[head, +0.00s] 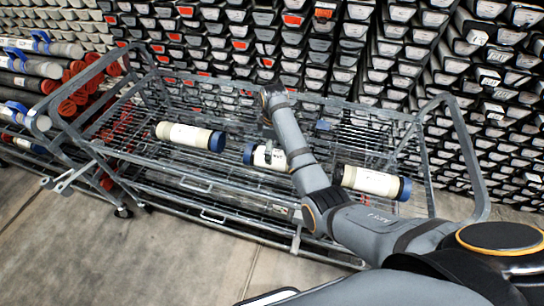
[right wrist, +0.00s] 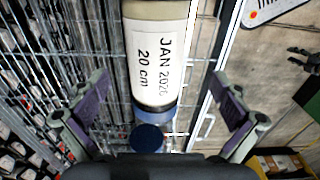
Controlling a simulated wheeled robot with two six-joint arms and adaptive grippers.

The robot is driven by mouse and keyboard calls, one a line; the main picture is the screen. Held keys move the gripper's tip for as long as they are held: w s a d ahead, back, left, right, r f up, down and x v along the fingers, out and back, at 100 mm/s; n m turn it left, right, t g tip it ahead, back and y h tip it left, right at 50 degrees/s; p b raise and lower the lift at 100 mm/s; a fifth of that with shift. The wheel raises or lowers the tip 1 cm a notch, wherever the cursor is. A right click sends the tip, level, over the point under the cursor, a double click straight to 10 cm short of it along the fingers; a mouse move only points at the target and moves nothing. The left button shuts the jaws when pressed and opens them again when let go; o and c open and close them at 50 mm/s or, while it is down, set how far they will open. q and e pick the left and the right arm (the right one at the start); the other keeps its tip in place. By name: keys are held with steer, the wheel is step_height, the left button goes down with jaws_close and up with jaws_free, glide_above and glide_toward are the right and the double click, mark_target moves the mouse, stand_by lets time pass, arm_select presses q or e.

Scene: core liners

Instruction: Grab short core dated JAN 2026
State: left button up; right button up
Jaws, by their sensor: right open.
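Three short cores with blue end caps lie on the wire cart: a left core (head: 188,136), a middle core (head: 251,155) and a right core (head: 372,183). My right arm partly hides the middle core in the head view. My right gripper (head: 268,148) is over that core. In the right wrist view my right gripper (right wrist: 165,110) is open, its fingers apart on either side of a core (right wrist: 150,60) labelled JAN 2026, 20 cm. The label's last digit is not crisp. The core's blue cap points toward the gripper's base. My left gripper is not in view.
The wire cart (head: 220,185) has raised end handles and a railed top. Racks of core boxes (head: 330,40) fill the back. Long tubes with red and blue ends (head: 40,68) lie at the left. Bare concrete floor (head: 150,260) is in front of the cart.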

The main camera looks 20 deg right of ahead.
step_height(320, 180, down, 2)
steer(key=shift+w+f, duration=0.35)
step_height(320, 180, down, 4)
steer(key=shift+f+p, duration=0.1)
steer(key=shift+p, duration=0.4)
steer(key=shift+f, duration=0.35)
steer(key=shift+w+f, duration=0.1)
steer(key=shift+f, duration=0.05)
steer(key=shift+c, duration=0.4)
steer(key=c, duration=1.7)
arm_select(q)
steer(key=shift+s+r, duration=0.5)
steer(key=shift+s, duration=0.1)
